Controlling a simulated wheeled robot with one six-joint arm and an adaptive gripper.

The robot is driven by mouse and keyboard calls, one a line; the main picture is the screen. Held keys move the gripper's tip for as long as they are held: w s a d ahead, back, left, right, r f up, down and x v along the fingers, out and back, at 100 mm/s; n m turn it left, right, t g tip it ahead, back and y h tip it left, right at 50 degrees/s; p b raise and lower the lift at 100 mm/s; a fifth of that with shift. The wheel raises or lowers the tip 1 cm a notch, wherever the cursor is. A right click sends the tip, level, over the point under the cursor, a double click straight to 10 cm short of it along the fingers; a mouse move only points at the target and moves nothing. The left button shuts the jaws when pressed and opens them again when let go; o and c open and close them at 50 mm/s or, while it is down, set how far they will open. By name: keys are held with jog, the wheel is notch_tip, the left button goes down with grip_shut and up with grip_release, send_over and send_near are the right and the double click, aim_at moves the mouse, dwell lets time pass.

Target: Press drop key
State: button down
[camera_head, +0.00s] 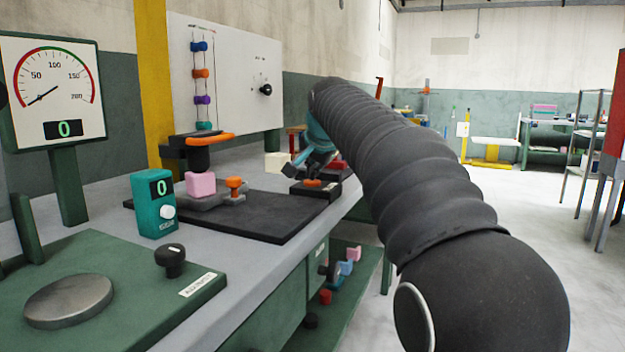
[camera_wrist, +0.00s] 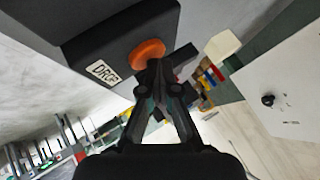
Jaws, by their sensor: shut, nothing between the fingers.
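The drop key is an orange button on a dark box with a white DROP label. In the wrist view the orange button (camera_wrist: 147,53) lies just beyond my fingertips, and the DROP label (camera_wrist: 103,72) is beside it. My gripper (camera_wrist: 154,66) is shut and empty, its tips at or very near the button's edge. I cannot tell whether they touch it. In the head view my gripper (camera_head: 300,168) points down at the dark key box (camera_head: 318,190), and the orange button (camera_head: 312,183) shows just below the fingers. My arm hides part of the area behind.
A pink block (camera_head: 200,184) sits under the black press head (camera_head: 198,157) on the dark mat (camera_head: 265,222). A teal counter box (camera_head: 154,205) reads 0, as does the gauge panel (camera_head: 60,95). A pale block (camera_head: 277,162) stands behind the key box.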

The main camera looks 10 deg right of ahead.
aim_at(314, 181)
jog(key=shift+r+p, duration=0.9)
notch_tip(314, 181, up, 5)
jog(key=p, duration=0.4)
dwell(0.5)
jog(key=s+f+n+g, duration=0.1)
jog(key=s+f+n, duration=0.2)
jog(key=s+f, duration=0.6)
jog(key=s+f+n+g, duration=0.1)
jog(key=s+f+n, duration=0.2)
jog(key=s+f, duration=0.6)
jog(key=s+f+n+g, duration=0.1)
jog(key=s+f+n, duration=0.2)
jog(key=s+f, duration=0.6)
jog(key=s, duration=1.2)
jog(key=shift+s+g, duration=0.3)
jog(key=shift+s, duration=0.1)
